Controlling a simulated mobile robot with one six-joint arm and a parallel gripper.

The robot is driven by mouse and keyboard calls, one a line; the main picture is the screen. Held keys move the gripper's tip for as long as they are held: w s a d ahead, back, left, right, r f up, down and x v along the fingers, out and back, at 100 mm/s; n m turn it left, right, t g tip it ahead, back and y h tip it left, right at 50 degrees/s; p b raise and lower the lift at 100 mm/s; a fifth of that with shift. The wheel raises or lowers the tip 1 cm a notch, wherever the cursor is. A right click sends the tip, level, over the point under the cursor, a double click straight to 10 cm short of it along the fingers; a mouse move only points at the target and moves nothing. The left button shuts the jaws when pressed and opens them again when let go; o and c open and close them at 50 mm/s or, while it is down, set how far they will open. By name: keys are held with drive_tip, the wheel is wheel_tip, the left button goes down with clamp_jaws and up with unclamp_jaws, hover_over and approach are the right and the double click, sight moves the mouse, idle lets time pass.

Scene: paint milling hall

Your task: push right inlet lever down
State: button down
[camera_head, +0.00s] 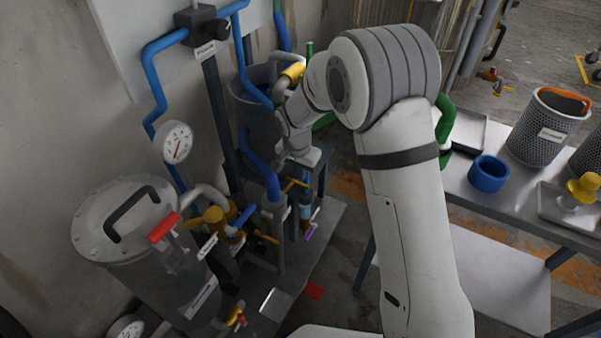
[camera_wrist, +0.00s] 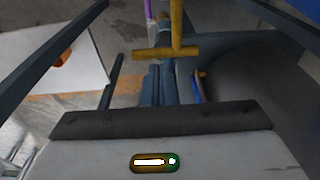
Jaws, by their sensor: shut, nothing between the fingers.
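My gripper (camera_head: 304,188) hangs from the arm among the pipes right of the metal vessel, fingers pointing down. In the wrist view my gripper (camera_wrist: 160,70) shows two dark fingers together, shut and empty. Just beyond the fingertips is a yellow T-shaped lever (camera_wrist: 177,28), its crossbar lying across the picture. I cannot tell whether the fingers touch it. In the head view a yellow lever (camera_head: 293,183) shows beside the gripper, partly hidden. I take it to be the right inlet lever. Another yellow lever (camera_head: 266,237) is lower left of it.
The lidded metal vessel (camera_head: 185,285), with a red-handled latch (camera_head: 163,227), stands at left. Blue pipes and a pressure gauge (camera_head: 176,142) are on the wall side. A purple handle (camera_head: 310,233) is low near the gripper. A table at right holds a blue ring (camera_head: 489,184) and perforated baskets (camera_head: 540,145).

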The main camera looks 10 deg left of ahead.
wheel_tip(320, 180, up, 7)
drive_tip(key=p, duration=0.1)
drive_tip(key=w+d+n+t+y+p, duration=0.1)
drive_tip(key=d+n+t+y+p, duration=0.25)
drive_tip(key=d+n, duration=0.55)
drive_tip(key=s+a+r+n+y+p, duration=0.15)
drive_tip(key=s+n+y, duration=0.35)
drive_tip(key=s+n, duration=0.5)
drive_tip(key=b, duration=0.4)
hover_over(299, 184)
drive_tip(key=s, duration=0.2)
wheel_tip(299, 184, down, 7)
drive_tip(key=shift+w+d+f+n+t, duration=0.2)
drive_tip(key=shift+d+f+n+t, duration=0.15)
drive_tip(key=shift+d+f, duration=0.45)
drive_tip(key=shift+w+f, duration=0.2)
drive_tip(key=shift+f, duration=0.4)
